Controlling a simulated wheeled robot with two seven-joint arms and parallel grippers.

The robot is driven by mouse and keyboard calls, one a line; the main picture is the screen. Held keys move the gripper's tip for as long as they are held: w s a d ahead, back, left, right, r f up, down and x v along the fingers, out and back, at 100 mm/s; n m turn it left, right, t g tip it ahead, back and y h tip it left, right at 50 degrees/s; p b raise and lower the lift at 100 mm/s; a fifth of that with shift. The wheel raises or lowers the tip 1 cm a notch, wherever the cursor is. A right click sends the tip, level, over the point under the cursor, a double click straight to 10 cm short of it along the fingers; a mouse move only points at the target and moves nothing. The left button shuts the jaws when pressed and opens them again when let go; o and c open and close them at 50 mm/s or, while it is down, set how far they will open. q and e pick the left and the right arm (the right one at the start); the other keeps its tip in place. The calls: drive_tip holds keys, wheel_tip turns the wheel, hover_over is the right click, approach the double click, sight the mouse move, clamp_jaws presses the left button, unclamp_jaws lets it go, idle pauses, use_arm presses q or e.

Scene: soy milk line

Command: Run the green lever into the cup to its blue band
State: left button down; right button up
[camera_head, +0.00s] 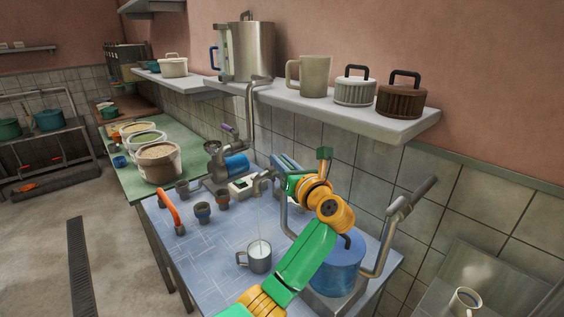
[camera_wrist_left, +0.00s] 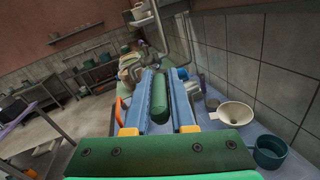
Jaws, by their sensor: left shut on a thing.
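My left gripper (camera_head: 284,163) reaches over the blue-tiled counter, partly hidden behind its own wrist. In the left wrist view its two blue fingers (camera_wrist_left: 168,100) are shut on the green lever (camera_wrist_left: 160,92), a rounded green handle between them. In the head view the lever is hidden behind my wrist. The grey metal cup (camera_head: 260,264) stands upright on the counter, below and left of the gripper. My right gripper is out of view.
A blue tank (camera_head: 340,258) stands right of my arm, beside a bent metal pipe (camera_head: 388,235). Small pots (camera_head: 202,211) and an orange handle (camera_head: 170,208) are at the counter's left. A white funnel (camera_wrist_left: 236,113) and teal pot (camera_wrist_left: 269,153) show in the wrist view.

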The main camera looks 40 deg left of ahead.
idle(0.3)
use_arm(q)
drive_tip(key=n+g+b, duration=0.1)
drive_tip(key=b, duration=0.1)
drive_tip(key=f+g+b, duration=0.1)
drive_tip(key=b, duration=0.1)
drive_tip(key=shift+w+d+n+y, duration=0.15)
drive_tip(key=shift+w+n+y, duration=0.15)
drive_tip(key=shift+n, duration=0.1)
drive_tip(key=g+b, duration=0.1)
drive_tip(key=n+g, duration=0.1)
drive_tip(key=shift+w+r+g+b, duration=0.1)
drive_tip(key=shift+r+g+b, duration=0.2)
drive_tip(key=shift+r+b, duration=0.05)
drive_tip(key=shift+r+n, duration=0.1)
drive_tip(key=shift+n, duration=0.2)
drive_tip(key=shift+r, duration=0.1)
drive_tip(key=c, duration=0.8)
unclamp_jaws()
